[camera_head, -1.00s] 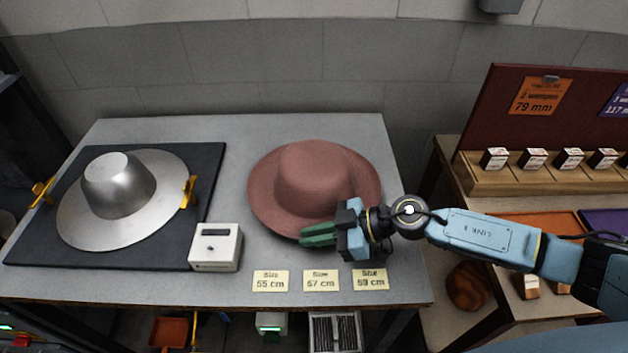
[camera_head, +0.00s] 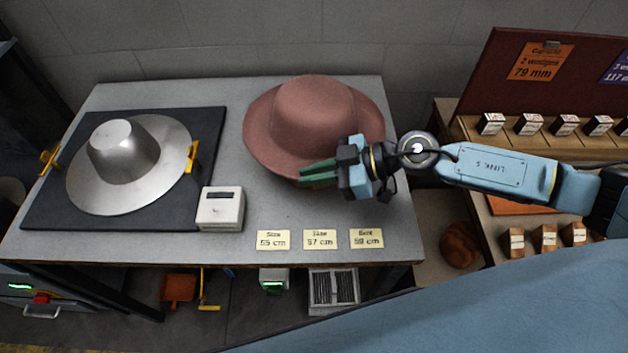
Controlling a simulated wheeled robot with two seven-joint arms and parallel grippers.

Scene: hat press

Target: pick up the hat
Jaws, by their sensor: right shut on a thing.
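The hat (camera_head: 312,115) is reddish brown with a wide brim and a rounded crown. It is at the back right of the grey table (camera_head: 140,245), crown up, and looks slightly tilted and raised off the surface. My right gripper (camera_head: 318,172), with green fingers, reaches in from the right and is shut on the hat's front brim. The fingertips are partly hidden against the brim. My left gripper is not in view.
A silver metal hat form (camera_head: 125,160) with yellow handles sits on a dark mat (camera_head: 50,210) at the left. A small white box (camera_head: 220,208) stands beside it. Size cards (camera_head: 320,239) lie along the front edge. A wooden rack with small boxes (camera_head: 530,124) stands at the right.

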